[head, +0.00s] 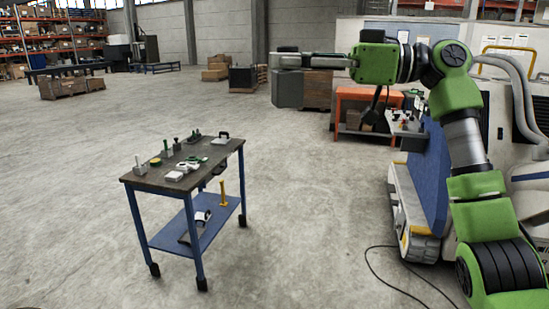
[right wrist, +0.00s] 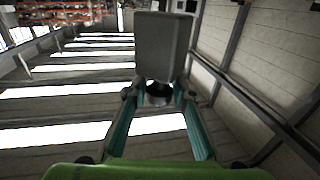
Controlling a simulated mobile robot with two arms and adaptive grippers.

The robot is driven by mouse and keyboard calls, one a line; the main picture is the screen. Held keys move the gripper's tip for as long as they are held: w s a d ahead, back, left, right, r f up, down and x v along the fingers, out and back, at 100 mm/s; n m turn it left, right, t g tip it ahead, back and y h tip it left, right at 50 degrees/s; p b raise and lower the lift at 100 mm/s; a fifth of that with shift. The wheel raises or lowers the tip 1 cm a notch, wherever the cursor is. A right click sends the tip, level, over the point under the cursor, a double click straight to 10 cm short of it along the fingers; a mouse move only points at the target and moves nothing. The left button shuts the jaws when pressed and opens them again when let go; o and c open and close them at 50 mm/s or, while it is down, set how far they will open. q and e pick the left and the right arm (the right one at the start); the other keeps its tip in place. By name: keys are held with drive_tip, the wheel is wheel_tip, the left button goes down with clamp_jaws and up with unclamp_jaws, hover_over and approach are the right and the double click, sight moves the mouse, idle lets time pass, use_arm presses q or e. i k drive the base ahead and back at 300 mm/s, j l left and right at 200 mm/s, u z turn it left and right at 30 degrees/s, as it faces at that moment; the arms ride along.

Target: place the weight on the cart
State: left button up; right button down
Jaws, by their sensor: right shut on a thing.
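My right gripper (head: 288,61) is shut on the weight (head: 288,90), a plain grey block. It holds the block high above the floor, to the right of the cart (head: 152,182) in the head view and apart from it. In the right wrist view, the weight (right wrist: 163,45) sits beyond the fingertips of my right gripper (right wrist: 159,92). The cart has a dark top, blue legs and a blue lower shelf. My left gripper is not in view.
Several small items, among them a white one (head: 174,176), crowd the cart's top. A yellow object (head: 223,193) stands on its lower shelf. An orange workbench (head: 370,95) and a machine stand at the right. Floor around the cart is open.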

sight(218, 153)
drive_tip(key=i+u, duration=0.15)
drive_tip(key=i, duration=0.55)
drive_tip(key=i+u, duration=0.1)
drive_tip(key=i, duration=0.65)
drive_tip(key=i+u, duration=0.15)
drive_tip(key=i, duration=0.55)
drive_tip(key=i+l+u, duration=0.1)
drive_tip(key=i, duration=0.65)
drive_tip(key=i+l+u, duration=0.2)
drive_tip(key=i+u, duration=0.2)
drive_tip(key=i, duration=0.15)
drive_tip(key=i+l+u, duration=0.4)
drive_tip(key=i+j, duration=0.05)
drive_tip(key=i, duration=0.05)
